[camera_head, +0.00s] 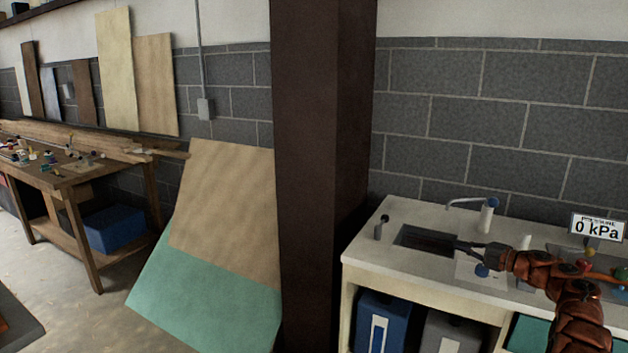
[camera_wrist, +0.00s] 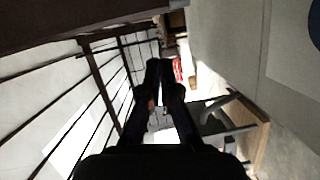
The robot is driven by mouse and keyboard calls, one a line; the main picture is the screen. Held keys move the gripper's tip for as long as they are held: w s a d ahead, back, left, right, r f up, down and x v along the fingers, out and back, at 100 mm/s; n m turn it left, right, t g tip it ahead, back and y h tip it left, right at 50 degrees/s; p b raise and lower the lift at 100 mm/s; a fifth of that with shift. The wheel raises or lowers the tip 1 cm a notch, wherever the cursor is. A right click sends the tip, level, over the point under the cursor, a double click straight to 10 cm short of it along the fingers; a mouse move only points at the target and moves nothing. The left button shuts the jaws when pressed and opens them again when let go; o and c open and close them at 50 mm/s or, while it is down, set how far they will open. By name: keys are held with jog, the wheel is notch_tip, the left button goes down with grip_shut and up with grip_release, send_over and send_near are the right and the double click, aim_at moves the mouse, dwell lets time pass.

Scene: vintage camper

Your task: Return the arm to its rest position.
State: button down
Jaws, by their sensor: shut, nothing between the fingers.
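My gripper (camera_head: 459,244) is at the right of the head view, at the end of my orange-brown arm. It is shut and empty, its dark fingers pointing left over the white counter (camera_head: 385,262), near the dark sink basin (camera_head: 428,240). I cannot tell its exact height above the counter. In the wrist view the gripper (camera_wrist: 161,72) shows its two fingers together at the tips, with nothing between them.
A faucet (camera_head: 489,213) stands behind the gripper and a small dark tap (camera_head: 381,228) to its left. A pressure sign (camera_head: 597,227) reads 0 kPa. A dark brown post (camera_head: 318,150) and leaning boards (camera_head: 225,205) stand left of the counter. A workbench (camera_head: 75,175) is far left.

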jog(key=w+r+m+t+h, duration=0.25)
jog(key=w+r+t, duration=0.2)
jog(key=r, duration=0.75)
notch_tip(320, 180, up, 14)
jog(key=s+m+h, duration=0.2)
jog(key=m+h, duration=1)
jog(key=m, duration=0.3)
jog(key=s+a+f+m+g+y, duration=0.1)
jog(key=s+a+f+g, duration=0.5)
jog(key=s, duration=1.6)
jog(key=s+a+f+m+g, duration=0.4)
jog(key=s+a+f, duration=0.6)
jog(key=s, duration=1.2)
jog(key=s+a+f+m+g+y, duration=0.1)
jog(key=s+a+f+g, duration=0.7)
jog(key=s, duration=1.4)
jog(key=a+m, duration=0.1)
jog(key=a, duration=0.2)
jog(key=shift+f+m+y, duration=0.35)
jog(key=shift+w+g, duration=0.1)
jog(key=shift+g, duration=0.15)
